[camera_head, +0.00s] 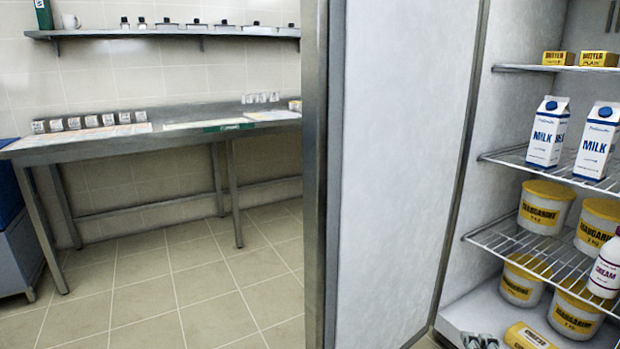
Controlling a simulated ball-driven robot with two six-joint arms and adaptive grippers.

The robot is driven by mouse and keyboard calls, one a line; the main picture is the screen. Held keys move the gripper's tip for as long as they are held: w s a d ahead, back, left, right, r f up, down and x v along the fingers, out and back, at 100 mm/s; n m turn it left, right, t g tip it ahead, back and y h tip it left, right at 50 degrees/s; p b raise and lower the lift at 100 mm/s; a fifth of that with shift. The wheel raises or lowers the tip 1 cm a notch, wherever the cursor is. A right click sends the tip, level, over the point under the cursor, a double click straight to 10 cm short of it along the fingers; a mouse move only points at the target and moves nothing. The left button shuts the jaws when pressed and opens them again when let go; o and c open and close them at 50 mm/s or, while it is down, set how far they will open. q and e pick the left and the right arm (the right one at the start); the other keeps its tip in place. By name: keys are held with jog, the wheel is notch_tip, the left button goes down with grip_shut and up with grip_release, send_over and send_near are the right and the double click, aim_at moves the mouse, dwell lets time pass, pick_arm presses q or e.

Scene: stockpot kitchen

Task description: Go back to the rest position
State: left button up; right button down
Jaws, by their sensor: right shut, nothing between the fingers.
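My right gripper (479,341) shows only as two grey-green tips at the bottom edge of the head view, in front of the fridge's lowest level. It is shut with nothing in it. The rest of it is cut off by the frame. A yellow pack (528,337) lies just right of it in the fridge bottom. My left gripper is not in view.
An open fridge door (395,170) stands left of the gripper. Wire shelves hold milk cartons (548,132), butter packs (599,59), margarine tubs (545,207) and a cream bottle (606,265). A steel table (150,137) stands behind, with clear tiled floor (160,290) before it.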

jog(key=s+f+n+g+y, duration=0.1)
jog(key=s+f+n+g, duration=0.25)
jog(key=s+f, duration=0.45)
jog(key=s+d+f+n+g+y, duration=0.15)
jog(key=s+f+n, duration=0.25)
jog(key=f, duration=0.7)
jog(key=s+a+f+n+g+y, duration=0.1)
jog(key=s+f+n+g+y, duration=0.2)
jog(key=s+f, duration=0.5)
jog(key=s+d+f+n+g, duration=0.1)
jog(key=s+f+n+g, duration=0.2)
jog(key=s, duration=0.5)
jog(key=s+d+f+n+g+h, duration=0.1)
jog(key=s+d+f+n+g, duration=0.1)
jog(key=s+f+n, duration=0.2)
jog(key=s+d+f+n+g, duration=0.2)
jog(key=s+f, duration=0.3)
jog(key=s, duration=0.6)
jog(key=shift+s+f+n+g+h, duration=0.25)
jog(key=shift+s+n+g+h, duration=0.1)
jog(key=shift+n+g, duration=0.45)
